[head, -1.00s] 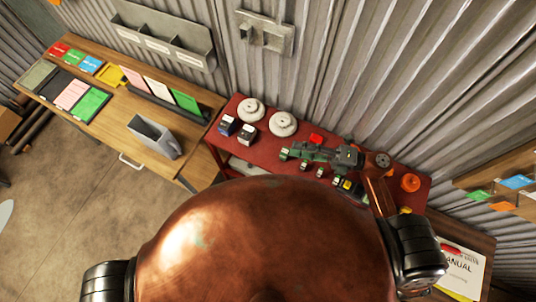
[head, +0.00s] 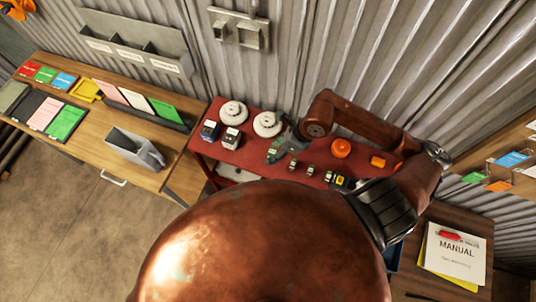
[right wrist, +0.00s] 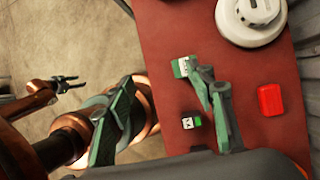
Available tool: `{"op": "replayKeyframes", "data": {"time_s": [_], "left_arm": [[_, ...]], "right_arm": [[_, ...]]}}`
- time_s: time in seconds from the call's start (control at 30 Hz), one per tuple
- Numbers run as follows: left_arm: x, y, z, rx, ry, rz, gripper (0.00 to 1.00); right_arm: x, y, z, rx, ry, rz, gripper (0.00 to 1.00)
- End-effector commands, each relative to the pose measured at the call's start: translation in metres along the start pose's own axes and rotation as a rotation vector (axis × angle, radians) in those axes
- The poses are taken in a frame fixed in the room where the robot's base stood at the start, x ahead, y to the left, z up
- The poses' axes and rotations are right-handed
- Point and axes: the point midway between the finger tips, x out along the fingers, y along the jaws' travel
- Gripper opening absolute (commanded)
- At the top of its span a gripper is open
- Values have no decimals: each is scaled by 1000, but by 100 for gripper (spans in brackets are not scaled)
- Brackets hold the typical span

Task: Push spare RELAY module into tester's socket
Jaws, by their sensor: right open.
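My right gripper (head: 277,149) is open over the red bench, left of the row of small modules. In the right wrist view its green fingers (right wrist: 212,90) reach over the bench. A small green module with a white face (right wrist: 182,67) lies at the fingertips; I cannot tell whether they touch it. Another green and white module (right wrist: 190,122) lies apart from it. In the head view several small modules (head: 310,170) stand in a row. Their labels are too small to read, so I cannot pick out the RELAY module, the tester or its socket. A small dark gripper (right wrist: 70,84), seemingly my left, shows far off.
Two white round devices (head: 267,123) and two small boxes (head: 231,138) sit on the bench's left part. A red block (right wrist: 269,99) lies near the fingers. A manual (head: 457,254) lies at the right.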

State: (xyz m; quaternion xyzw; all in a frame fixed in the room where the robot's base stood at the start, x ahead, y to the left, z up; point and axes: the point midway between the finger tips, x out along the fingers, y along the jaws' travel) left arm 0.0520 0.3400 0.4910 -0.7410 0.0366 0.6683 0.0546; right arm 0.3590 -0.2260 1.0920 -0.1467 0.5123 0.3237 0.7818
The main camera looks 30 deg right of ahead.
Motion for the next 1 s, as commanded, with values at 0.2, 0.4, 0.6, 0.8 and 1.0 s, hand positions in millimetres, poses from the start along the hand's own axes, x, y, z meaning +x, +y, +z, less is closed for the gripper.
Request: {"op": "replayKeyframes", "data": {"time_s": [0.2,0.4,0.6,0.8,1.0], "left_arm": [[-1,0,1,0,-1,0,41],[-8,0,0,0,-2,1,41],[-22,0,-1,0,-2,1,41],[-24,0,0,0,-3,1,41],[-24,0,0,0,-3,1,41]], "right_arm": [[9,-29,-14,-27,58,-102,49],[29,-31,-15,-26,57,-99,49],[56,-36,-17,-24,57,-96,49],[76,-38,-18,-29,57,-99,49],[77,-39,-19,-30,57,-99,49]]}}
